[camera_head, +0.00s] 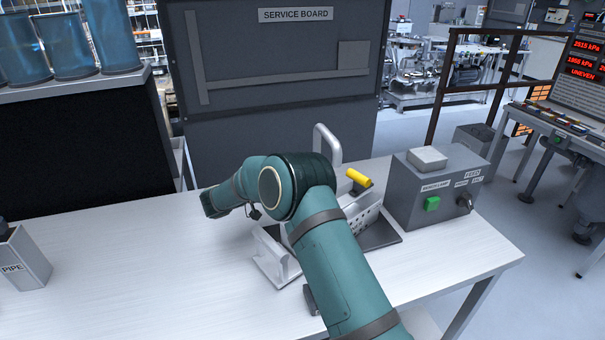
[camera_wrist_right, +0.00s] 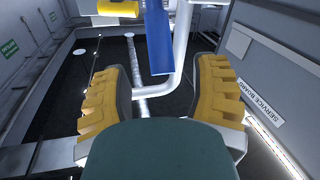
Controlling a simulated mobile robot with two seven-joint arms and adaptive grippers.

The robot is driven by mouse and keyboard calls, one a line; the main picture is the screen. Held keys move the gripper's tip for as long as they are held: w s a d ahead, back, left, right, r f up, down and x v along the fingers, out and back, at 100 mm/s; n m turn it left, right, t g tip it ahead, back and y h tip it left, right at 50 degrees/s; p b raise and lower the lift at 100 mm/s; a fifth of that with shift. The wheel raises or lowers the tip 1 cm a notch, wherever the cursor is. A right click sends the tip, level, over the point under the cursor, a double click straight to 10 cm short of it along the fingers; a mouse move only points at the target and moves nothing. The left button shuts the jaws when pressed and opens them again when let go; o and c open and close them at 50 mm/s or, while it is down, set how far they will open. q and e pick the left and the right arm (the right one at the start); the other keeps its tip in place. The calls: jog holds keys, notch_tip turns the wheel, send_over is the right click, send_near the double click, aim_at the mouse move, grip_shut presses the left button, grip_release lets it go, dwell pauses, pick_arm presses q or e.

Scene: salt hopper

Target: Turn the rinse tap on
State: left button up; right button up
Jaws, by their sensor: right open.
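A pale curved pipe (camera_head: 328,145) rises behind my right arm in the head view. It also shows in the wrist view (camera_wrist_right: 182,50), with a blue lever (camera_wrist_right: 159,40) beside it. I cannot tell for sure which part is the rinse tap's handle. A yellow bar (camera_head: 358,178) is right of the pipe and shows at the top of the wrist view (camera_wrist_right: 112,9). My right gripper (camera_wrist_right: 161,68) is open, its yellow-padded fingers on either side of the blue lever's line; contact is not visible. My left gripper is out of view.
A grey control box (camera_head: 437,200) with a green button (camera_head: 432,204) stands at the right. A perforated metal part (camera_head: 366,220) sits over a dark tray (camera_head: 382,237). A pipe bin (camera_head: 27,258) stands at the left. The table's left middle (camera_head: 130,240) is clear.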

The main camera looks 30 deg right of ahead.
jog(key=shift+d, duration=2.7)
jog(key=shift+w, duration=0.1)
grip_shut()
